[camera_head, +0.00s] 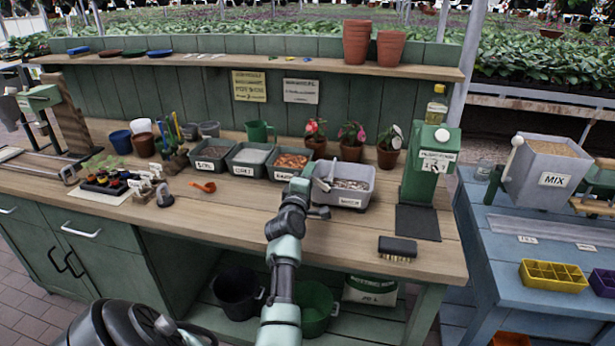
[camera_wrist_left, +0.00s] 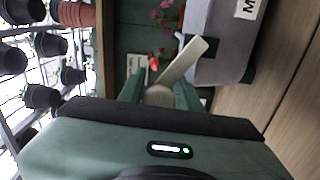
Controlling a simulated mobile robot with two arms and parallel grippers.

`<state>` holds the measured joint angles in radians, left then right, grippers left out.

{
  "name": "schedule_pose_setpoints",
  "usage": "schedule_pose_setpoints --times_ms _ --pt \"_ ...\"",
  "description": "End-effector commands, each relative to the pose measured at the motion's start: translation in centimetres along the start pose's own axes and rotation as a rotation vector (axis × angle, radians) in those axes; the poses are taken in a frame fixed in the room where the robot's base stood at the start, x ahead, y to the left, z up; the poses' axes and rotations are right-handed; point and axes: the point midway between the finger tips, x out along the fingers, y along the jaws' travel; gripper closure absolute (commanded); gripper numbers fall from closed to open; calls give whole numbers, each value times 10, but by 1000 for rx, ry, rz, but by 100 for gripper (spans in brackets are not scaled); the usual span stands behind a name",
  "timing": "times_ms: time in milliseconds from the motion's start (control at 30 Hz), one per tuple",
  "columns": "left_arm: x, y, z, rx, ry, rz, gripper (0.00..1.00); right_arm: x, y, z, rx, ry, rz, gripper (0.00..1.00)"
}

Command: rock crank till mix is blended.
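A grey tub (camera_head: 352,186) with speckled mix in it stands on the wooden bench; it also shows in the left wrist view (camera_wrist_left: 215,45). A pale crank lever (camera_wrist_left: 182,62) slants beside the tub's left side, and a bit of it shows in the head view (camera_head: 325,179). My left gripper (camera_head: 303,184) is at the tub's left side. In the left wrist view its green fingers (camera_wrist_left: 158,92) look shut on the lever's rounded end. The grip is partly hidden by the gripper's own body. My right gripper is not in view.
Several green bins (camera_head: 250,160) stand left of the tub, with potted flowers (camera_head: 351,140) behind. A green dispenser (camera_head: 428,165) and a brush (camera_head: 397,248) are to the right. A grey MIX hopper (camera_head: 545,172) with a white knob stands on the blue table (camera_head: 500,235).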

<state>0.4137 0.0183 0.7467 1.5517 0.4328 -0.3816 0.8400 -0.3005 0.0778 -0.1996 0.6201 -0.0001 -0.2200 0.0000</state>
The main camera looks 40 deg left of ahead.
Motion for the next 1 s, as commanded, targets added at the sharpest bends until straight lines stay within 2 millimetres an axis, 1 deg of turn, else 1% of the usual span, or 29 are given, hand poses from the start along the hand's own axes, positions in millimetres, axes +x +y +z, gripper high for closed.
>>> schedule_pose_setpoints --times_ms 33,333,433,567,700,800,900,1000 --pt "0 1 2 -2 -4 1 50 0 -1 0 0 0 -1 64" --pt "0 1 -1 3 3 2 50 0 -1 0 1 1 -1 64" --pt "-6 0 -1 3 4 2 50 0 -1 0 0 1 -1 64" --pt "-23 0 0 3 3 1 50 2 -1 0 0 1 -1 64" --pt "-48 -1 2 3 1 1 50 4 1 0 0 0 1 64" --pt "-62 0 3 3 0 1 50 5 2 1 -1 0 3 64" --pt "-72 0 4 3 -1 0 50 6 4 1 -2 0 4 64" --pt "-77 1 4 2 -2 1 50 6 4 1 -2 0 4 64"
